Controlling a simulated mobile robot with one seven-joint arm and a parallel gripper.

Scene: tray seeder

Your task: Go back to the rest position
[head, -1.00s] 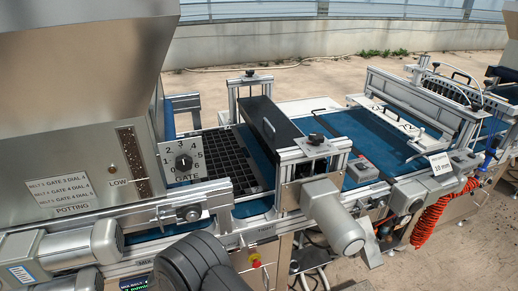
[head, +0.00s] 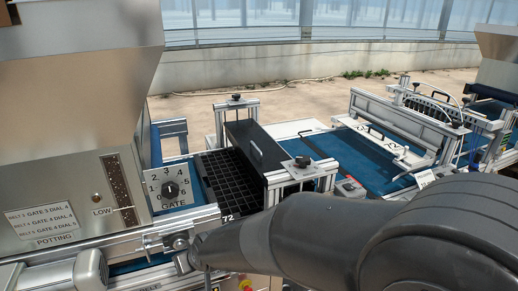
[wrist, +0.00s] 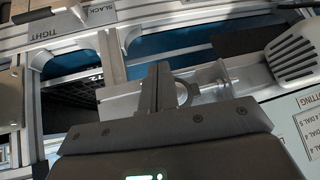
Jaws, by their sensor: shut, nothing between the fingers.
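My arm (head: 330,240) reaches across the lower right of the head view to the front rail of the potting machine. My gripper (wrist: 156,75) is shut and empty in the wrist view, its narrow fingers together in front of the grey rail and a metal bracket with a round fitting (wrist: 188,92). I cannot tell whether the fingers touch the bracket. In the head view the gripper end is small beside the rail clamp (head: 178,243), below the gate dial (head: 170,190); the arm hides part of the rail and the machine behind it.
A black cell tray (head: 235,178) marked 72 lies on the blue belt. A steel hopper (head: 75,110) stands at left, with a motor (head: 78,272) below it. A slack/tight label (wrist: 88,22) shows in the wrist view. Bare concrete (head: 290,95) lies behind the line.

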